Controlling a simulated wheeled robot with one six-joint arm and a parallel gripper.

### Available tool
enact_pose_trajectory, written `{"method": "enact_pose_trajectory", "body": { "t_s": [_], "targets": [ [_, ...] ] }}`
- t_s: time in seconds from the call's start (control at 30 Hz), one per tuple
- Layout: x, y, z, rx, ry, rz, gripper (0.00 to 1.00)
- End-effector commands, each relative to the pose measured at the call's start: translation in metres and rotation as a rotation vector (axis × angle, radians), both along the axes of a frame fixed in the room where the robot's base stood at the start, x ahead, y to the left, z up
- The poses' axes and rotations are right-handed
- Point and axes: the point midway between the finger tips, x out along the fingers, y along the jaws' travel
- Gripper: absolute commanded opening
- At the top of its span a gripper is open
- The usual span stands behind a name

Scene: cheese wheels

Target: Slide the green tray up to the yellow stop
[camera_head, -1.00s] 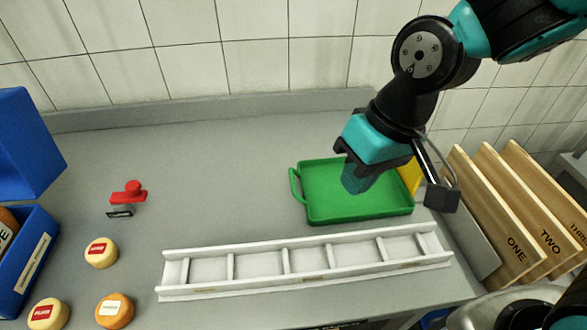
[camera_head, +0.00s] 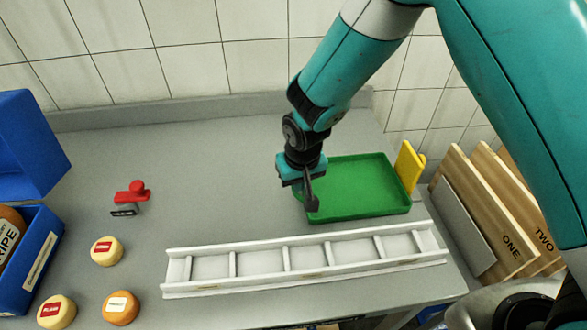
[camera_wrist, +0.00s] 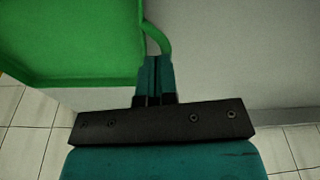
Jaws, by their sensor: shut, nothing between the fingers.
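The green tray (camera_head: 365,187) lies flat and empty on the grey counter. The yellow stop (camera_head: 409,166) stands upright at its right edge; I cannot tell whether they touch. My gripper (camera_head: 309,203) points down at the tray's left end and hides most of its handle. In the wrist view the shut fingers (camera_wrist: 155,66) are beside the green handle (camera_wrist: 158,38), right at its curve, with nothing between them. I cannot tell whether they touch it. The tray's corner (camera_wrist: 70,75) fills the upper left there.
A white divided rack (camera_head: 305,264) lies in front of the tray. Wooden boards (camera_head: 490,220) stand at the right. A red-handled stamp (camera_head: 131,192), several cheese wheels (camera_head: 107,251) and a blue bin (camera_head: 38,262) are at the left.

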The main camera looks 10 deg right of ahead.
Motion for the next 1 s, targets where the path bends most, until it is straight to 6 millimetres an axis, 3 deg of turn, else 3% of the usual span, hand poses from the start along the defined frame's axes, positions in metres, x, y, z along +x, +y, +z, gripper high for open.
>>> {"method": "enact_pose_trajectory", "body": {
  "t_s": [0.2, 0.4, 1.0],
  "targets": [
    [0.035, 0.008, 0.002, -0.001, 0.003, 0.0, 0.0],
    [0.033, 0.008, -0.016, 0.0, 0.001, 0.0, 0.0],
    [0.023, 0.001, -0.021, -0.01, 0.013, -0.002, 0.0]
  ]
}}
